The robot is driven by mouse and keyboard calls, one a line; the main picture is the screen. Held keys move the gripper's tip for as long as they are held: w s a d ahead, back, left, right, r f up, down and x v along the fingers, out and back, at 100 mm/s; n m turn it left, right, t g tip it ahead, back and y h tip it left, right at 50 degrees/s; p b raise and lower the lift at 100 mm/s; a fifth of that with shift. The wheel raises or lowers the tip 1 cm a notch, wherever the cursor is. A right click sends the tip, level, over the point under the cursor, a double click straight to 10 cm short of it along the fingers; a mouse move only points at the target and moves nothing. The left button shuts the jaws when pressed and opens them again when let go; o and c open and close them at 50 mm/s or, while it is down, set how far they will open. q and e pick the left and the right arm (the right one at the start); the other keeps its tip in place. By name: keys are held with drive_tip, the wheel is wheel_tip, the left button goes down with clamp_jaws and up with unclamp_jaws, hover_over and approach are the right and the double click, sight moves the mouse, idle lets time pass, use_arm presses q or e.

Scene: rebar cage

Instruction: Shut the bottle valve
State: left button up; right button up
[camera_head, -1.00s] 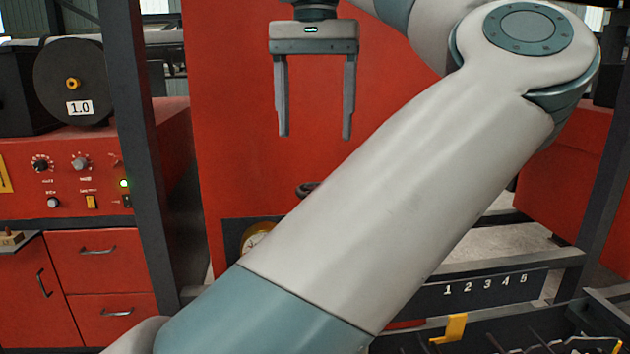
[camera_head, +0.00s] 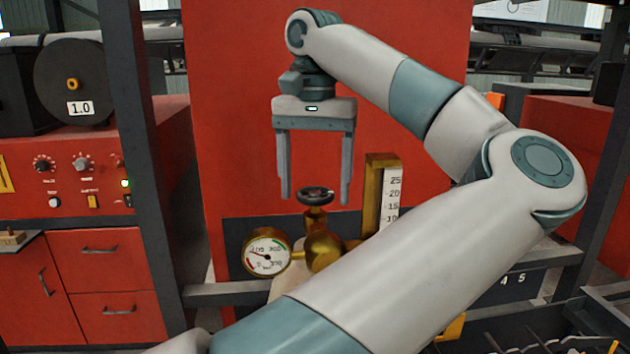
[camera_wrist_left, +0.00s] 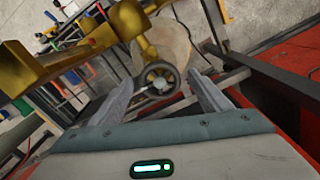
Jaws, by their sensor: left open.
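The bottle valve (camera_head: 315,194) is a small dark handwheel on a brass stem, on top of a pale bottle (camera_head: 284,284) mostly hidden by my arm. My left gripper (camera_head: 313,201) points down, its two fingers open on either side of the handwheel in the head view. In the left wrist view the handwheel (camera_wrist_left: 159,78) shows between and just beyond the fingertips. I cannot tell whether either finger touches it. My right gripper is in neither view.
A brass regulator (camera_head: 325,248) with a round gauge (camera_head: 267,252) and an upright flow tube (camera_head: 382,195) sits beside the valve. A red panel (camera_head: 235,120) stands behind. A red cabinet (camera_head: 85,165) is at left, behind a dark post (camera_head: 140,150).

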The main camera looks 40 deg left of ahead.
use_arm(q)
drive_tip(key=c, duration=1.1)
drive_tip(key=shift+o, duration=0.2)
drive_tip(key=shift+m, duration=0.4)
